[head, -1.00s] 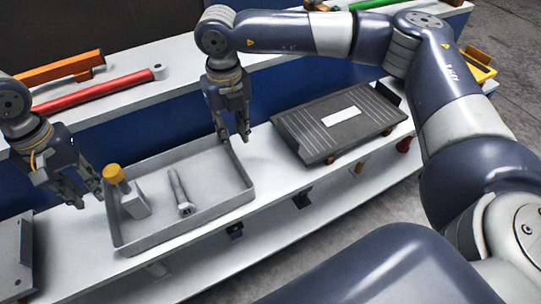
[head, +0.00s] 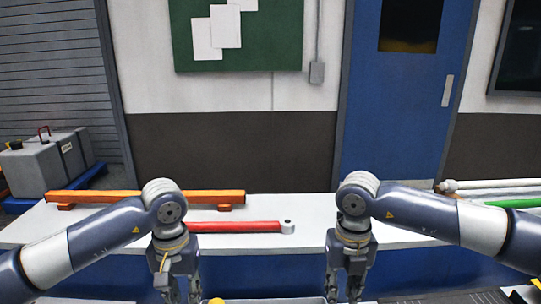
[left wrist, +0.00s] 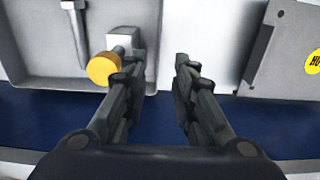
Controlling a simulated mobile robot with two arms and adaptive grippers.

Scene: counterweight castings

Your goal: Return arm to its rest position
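My left gripper (head: 178,293) hangs at the lower left of the head view. In the left wrist view it is open and empty (left wrist: 150,75), its fingertips over the white counter between a grey tray (left wrist: 45,84) and a grey plate (left wrist: 287,60). The yellow-topped block (left wrist: 104,68) stands in the tray beside the left finger; I cannot tell if they touch. A grey bolt (left wrist: 73,8) lies in the tray. My right gripper (head: 343,292) hangs at the lower middle, fingers apart, nothing seen between them. Its lowest part is near the frame edge.
An orange bar (head: 215,197) and a red bar (head: 235,227) lie on the rear white shelf (head: 305,210). White and green rods (head: 515,203) lie at the right. A grey case (head: 45,162) stands at the far left. A blue door (head: 395,110) is behind.

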